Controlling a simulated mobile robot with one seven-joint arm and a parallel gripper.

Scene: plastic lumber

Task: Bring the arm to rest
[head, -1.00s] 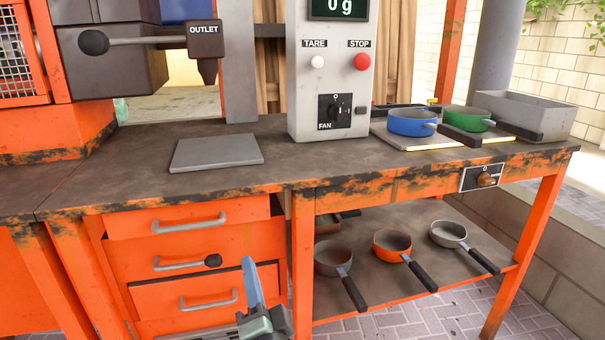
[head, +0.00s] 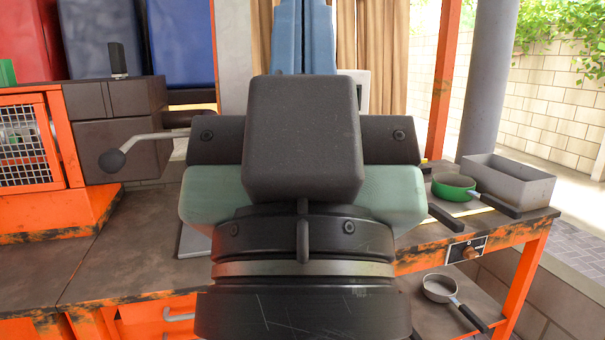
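My gripper (head: 303,36) fills the middle of the head view, seen from behind, with its dark wrist and green-grey body close to the camera. Its two light blue fingers point up and away at the top of the picture. They lie side by side with only a thin line between them, and nothing shows between them. Their tips run to the top edge. The gripper stands in front of the workbench and hides the scale box almost wholly.
The workbench (head: 130,245) has a bare stretch at left, beside a lever with a black knob (head: 112,160). A green pan (head: 454,188) and a grey metal bin (head: 508,180) stand at right. A grey pan (head: 440,288) sits on the lower shelf. Coloured containers stand at upper left.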

